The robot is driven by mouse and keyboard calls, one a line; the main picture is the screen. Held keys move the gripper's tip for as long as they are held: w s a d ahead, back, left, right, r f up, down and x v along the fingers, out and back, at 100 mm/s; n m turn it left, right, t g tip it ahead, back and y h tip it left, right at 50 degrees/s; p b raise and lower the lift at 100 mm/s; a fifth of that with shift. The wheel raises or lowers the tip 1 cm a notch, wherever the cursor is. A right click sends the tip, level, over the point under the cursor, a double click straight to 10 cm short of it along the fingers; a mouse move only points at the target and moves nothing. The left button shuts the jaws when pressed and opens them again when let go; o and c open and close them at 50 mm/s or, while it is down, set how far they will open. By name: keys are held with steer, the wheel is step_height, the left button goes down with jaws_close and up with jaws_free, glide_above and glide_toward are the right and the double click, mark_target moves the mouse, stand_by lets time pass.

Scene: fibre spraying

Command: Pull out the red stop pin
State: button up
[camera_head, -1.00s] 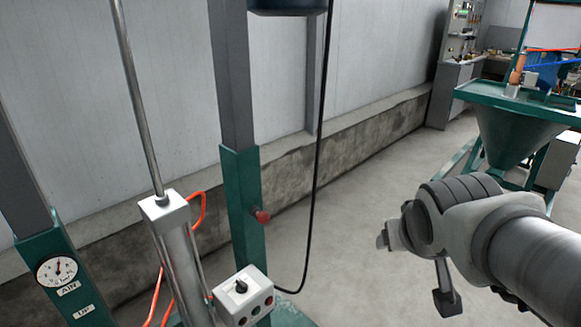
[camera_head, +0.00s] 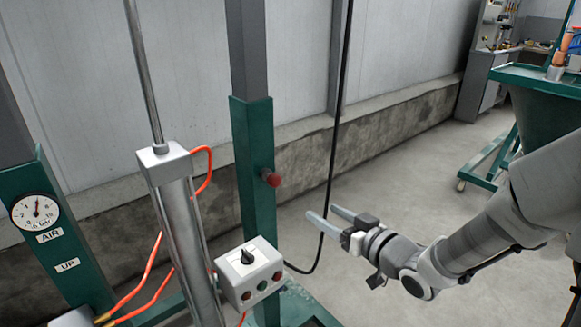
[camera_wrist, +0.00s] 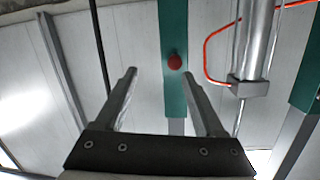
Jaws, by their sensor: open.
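The red stop pin (camera_head: 270,177) sticks out from the side of the green sleeve on the upright post (camera_head: 255,220). In the wrist view the pin's round red head (camera_wrist: 174,62) shows on the green post, beyond the fingertips and slightly right of the middle between them. My gripper (camera_head: 329,222) is open and empty, to the right of the pin and a little below it in the head view. Its two fingers point toward the post, apart from the pin. The wrist view also shows both fingers (camera_wrist: 160,82) spread.
A metal cylinder (camera_head: 185,230) with orange hoses stands further left. A black cable (camera_head: 333,150) hangs behind my fingers. A green hopper (camera_head: 540,115) stands far right.

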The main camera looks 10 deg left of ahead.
mark_target(278, 182)
steer(key=w+a+b, duration=0.1)
steer(key=w+a, duration=0.2)
steer(key=a, duration=0.1)
steer(key=w+a+y+b, duration=0.1)
steer(key=w+a+b, duration=0.1)
steer(key=w+a, duration=0.2)
steer(key=w+a+r+y+b, duration=0.1)
steer(key=w+a, duration=0.2)
steer(key=a, duration=0.3)
steer(key=shift+w+a+r, duration=0.1)
steer(key=shift+w, duration=0.15)
jaws_close()
stand_by(1.2)
